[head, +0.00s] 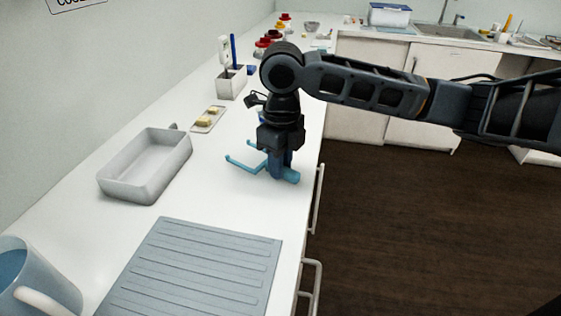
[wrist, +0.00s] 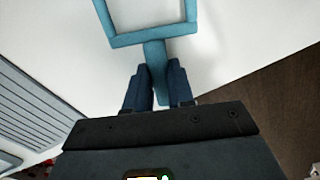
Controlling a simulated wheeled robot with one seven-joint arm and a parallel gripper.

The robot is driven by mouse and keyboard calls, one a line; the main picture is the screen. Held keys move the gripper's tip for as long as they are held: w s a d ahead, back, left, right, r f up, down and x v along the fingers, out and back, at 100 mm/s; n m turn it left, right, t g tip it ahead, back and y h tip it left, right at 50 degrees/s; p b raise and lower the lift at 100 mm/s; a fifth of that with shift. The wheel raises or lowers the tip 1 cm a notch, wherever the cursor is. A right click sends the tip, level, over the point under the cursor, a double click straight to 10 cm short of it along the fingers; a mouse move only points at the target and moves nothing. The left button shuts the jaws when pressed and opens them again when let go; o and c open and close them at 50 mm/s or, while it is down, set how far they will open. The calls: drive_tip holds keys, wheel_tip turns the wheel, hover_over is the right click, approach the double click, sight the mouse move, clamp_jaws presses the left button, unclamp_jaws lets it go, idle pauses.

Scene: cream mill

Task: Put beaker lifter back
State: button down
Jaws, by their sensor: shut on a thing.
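The beaker lifter (head: 245,163) is a blue tool with a forked frame and a thick handle. My gripper (head: 280,163) points down and is shut on its handle, near the front edge of the white counter. The fork reaches to the left in the head view. In the wrist view the lifter (wrist: 151,40) shows a squared frame ahead of the jaws, with its stem between the fingers of my gripper (wrist: 160,88). I cannot tell whether the lifter touches the counter or hangs just above it.
A grey tray (head: 113,186) stands left of the lifter. A ribbed grey mat (head: 190,270) lies nearer, with a blue-filled jug (head: 55,285) beside it. A small plate (head: 207,120) and a white holder (head: 231,86) stand farther back. The counter between tray and lifter is clear.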

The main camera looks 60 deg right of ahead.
drive_tip(key=shift+f, duration=0.1)
drive_tip(key=shift+f, duration=0.15)
drive_tip(key=c, duration=1)
unclamp_jaws()
wheel_tip(320, 180, up, 13)
drive_tip(key=shift+s+f+b, duration=0.15)
drive_tip(key=shift+f+b, duration=0.05)
drive_tip(key=shift+b, duration=0.1)
